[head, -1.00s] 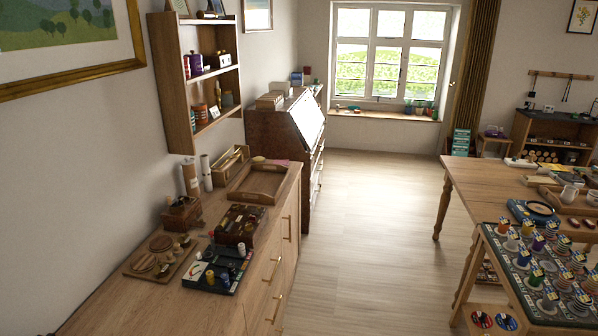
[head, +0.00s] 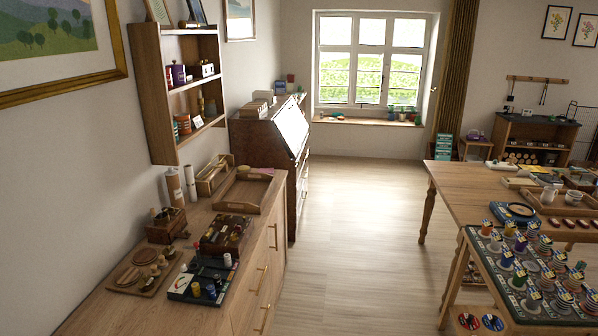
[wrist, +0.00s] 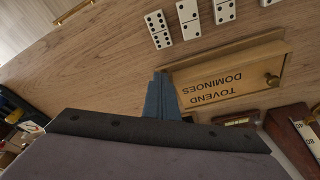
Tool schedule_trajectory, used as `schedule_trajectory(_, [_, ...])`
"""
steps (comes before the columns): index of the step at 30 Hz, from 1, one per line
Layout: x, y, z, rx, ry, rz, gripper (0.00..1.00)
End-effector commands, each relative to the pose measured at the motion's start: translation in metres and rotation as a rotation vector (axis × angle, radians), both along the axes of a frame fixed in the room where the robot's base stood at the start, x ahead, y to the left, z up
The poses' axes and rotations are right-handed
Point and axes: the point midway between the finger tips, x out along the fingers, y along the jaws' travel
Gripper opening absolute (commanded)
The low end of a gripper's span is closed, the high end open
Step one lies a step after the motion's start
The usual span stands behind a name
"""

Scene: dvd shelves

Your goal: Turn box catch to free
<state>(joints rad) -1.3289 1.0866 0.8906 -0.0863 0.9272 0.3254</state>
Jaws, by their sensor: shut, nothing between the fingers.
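In the wrist view a flat wooden box lettered "TOVEND DOMINOES" (wrist: 222,92) lies on a wooden surface, its lettering upside down. A small round brass piece (wrist: 272,80), which looks like the catch, sits near the right end of its lid. Which way it is turned is too small to tell. My gripper (wrist: 160,88) has blue fingers that are shut and empty. The fingertips appear just left of the box's left end, apart from the brass piece. Whether they touch the box is unclear. I cannot make out this box or my gripper in the head view.
Several dominoes (wrist: 189,20) lie beyond the box. Dark-edged items (wrist: 296,132) lie at the wrist view's lower right. In the head view a sideboard (head: 232,290) holds trays and game pieces; a table (head: 470,185) stands right, with clear floor (head: 350,230) between.

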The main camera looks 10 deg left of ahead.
Motion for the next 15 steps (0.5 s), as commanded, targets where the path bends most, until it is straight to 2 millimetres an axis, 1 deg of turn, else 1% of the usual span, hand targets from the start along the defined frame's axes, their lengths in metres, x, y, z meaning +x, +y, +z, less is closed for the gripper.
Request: schedule_trajectory(15, [-0.0095, 0.0046, 0.0005, 0.004, -0.001, 0.001, 0.0])
